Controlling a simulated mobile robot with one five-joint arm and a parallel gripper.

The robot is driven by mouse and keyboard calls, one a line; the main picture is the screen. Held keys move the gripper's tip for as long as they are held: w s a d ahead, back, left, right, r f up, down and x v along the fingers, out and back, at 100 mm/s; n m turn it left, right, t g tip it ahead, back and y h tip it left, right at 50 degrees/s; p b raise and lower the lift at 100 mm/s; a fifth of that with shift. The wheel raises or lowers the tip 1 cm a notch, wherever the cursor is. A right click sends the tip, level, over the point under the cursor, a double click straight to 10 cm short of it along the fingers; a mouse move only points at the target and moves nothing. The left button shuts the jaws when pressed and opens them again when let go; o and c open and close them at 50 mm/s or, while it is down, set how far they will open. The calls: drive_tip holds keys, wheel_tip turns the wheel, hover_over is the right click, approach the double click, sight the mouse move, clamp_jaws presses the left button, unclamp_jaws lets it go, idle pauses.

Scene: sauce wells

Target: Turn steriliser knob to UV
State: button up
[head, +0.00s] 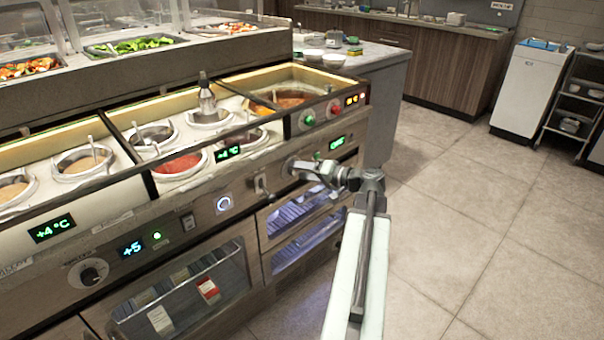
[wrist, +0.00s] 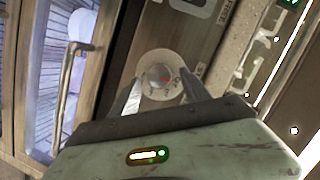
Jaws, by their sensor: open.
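My gripper (wrist: 160,84) is open, one finger on each side of the lower part of the dial. Whether the fingers touch it cannot be told. In the head view my gripper (head: 308,169) is close to the front panel, in front of the dial (head: 290,166), which it partly hides. A glass-fronted cabinet (head: 300,216) with bluish light is below.
A second, black knob (head: 91,274) is at the lower left of the panel. A bar handle (wrist: 68,90) stands out left of the dial. Green displays (head: 337,143) and sauce wells (head: 180,163) are above. Tiled floor (head: 470,230) is free to the right.

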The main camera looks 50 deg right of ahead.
drive_tip(key=shift+w, duration=0.3)
drive_tip(key=c, duration=1.2)
drive_tip(key=shift+s+d, duration=0.1)
drive_tip(key=shift+f, duration=0.1)
drive_tip(key=shift+f+m+b, duration=0.15)
drive_tip(key=shift+m+b, duration=0.35)
drive_tip(key=shift+m, duration=0.1)
drive_tip(key=m+b, duration=0.1)
drive_tip(key=m+t+y+b, duration=0.1)
drive_tip(key=m+b, duration=0.1)
drive_tip(key=shift+f, duration=0.25)
drive_tip(key=m+t+b, duration=0.1)
drive_tip(key=m+b, duration=0.1)
drive_tip(key=m, duration=0.2)
drive_tip(key=shift+y+b, duration=0.3)
drive_tip(key=shift+m, duration=0.3)
